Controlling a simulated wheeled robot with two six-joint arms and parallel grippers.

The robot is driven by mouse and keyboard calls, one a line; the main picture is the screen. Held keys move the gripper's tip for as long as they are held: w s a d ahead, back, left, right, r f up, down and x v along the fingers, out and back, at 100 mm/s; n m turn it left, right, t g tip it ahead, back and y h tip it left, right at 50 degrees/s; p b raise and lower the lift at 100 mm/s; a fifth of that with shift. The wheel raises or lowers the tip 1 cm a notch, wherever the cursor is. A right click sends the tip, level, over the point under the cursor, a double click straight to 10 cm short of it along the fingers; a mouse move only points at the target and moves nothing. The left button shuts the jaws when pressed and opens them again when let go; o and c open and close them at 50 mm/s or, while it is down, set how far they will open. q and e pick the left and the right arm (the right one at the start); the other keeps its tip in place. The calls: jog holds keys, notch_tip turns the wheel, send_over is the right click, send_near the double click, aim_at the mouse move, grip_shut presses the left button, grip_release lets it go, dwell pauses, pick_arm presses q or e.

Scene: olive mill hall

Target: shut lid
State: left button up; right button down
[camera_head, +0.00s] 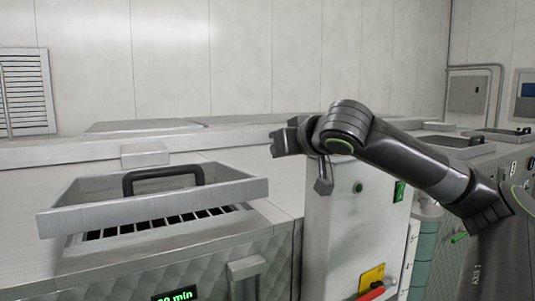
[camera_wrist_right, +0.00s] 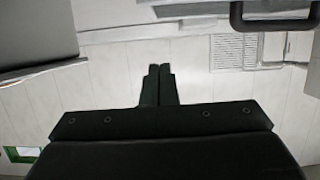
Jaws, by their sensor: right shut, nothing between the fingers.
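The lid (camera_head: 150,213) is a shallow steel cover with a black handle (camera_head: 163,176) on top, at the left in the head view. It is partly open: its front edge stands above a barred opening (camera_head: 165,222), and dark slots show under it. My right gripper (camera_head: 281,141) is shut and empty, in the air to the right of the lid and higher in the picture, apart from it. In the right wrist view its fingers (camera_wrist_right: 157,85) lie together, and a black handle (camera_wrist_right: 275,18) shows at the top right. My left gripper is not in view.
A steel control box (camera_head: 345,225) with a green switch stands right of the lid, below my right arm. A small block (camera_head: 145,154) sits behind the lid. More lids with black handles (camera_head: 476,141) lie at the far right. The space above the lid is clear.

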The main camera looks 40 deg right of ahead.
jog(key=w+d+f+p, duration=0.2)
jog(key=w+f+p, duration=0.5)
jog(key=w+p, duration=0.1)
jog(key=shift+w+d+f, duration=0.2)
jog(key=shift+w+f, duration=0.05)
jog(key=shift+w, duration=0.05)
dwell(0.6)
